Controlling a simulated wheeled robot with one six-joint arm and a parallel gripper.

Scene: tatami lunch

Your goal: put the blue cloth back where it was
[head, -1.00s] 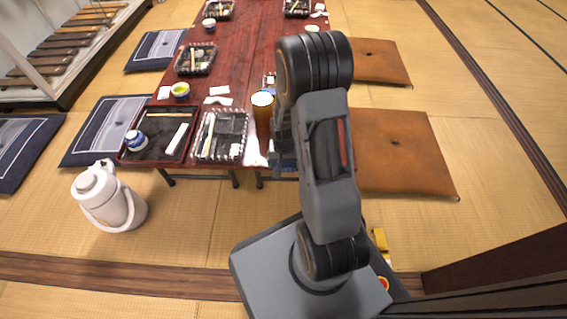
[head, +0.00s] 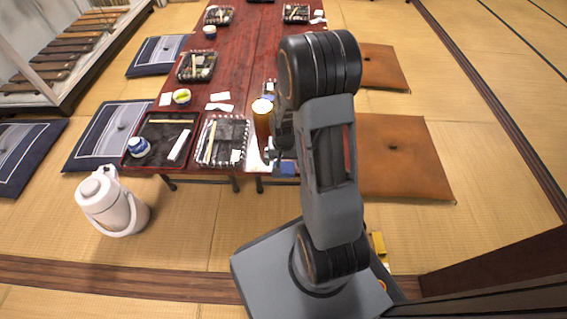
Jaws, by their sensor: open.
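The blue cloth (head: 286,168) shows as a small blue patch at the near edge of the red table (head: 238,62), right of the white napkin. The rest of it is hidden behind my arm. My gripper (head: 281,141) is mostly hidden behind my arm, just above and beyond that patch. It is open and appears apart from the cloth, with nothing seen in it. I cannot tell whether the cloth lies flat or hangs over the edge.
A tall amber glass (head: 262,118) stands close left of my gripper. A clear lunch box (head: 222,141) and a dark tray (head: 160,140) lie further left. A white jug (head: 110,203) stands on the tatami. Brown cushions (head: 403,155) lie on the right.

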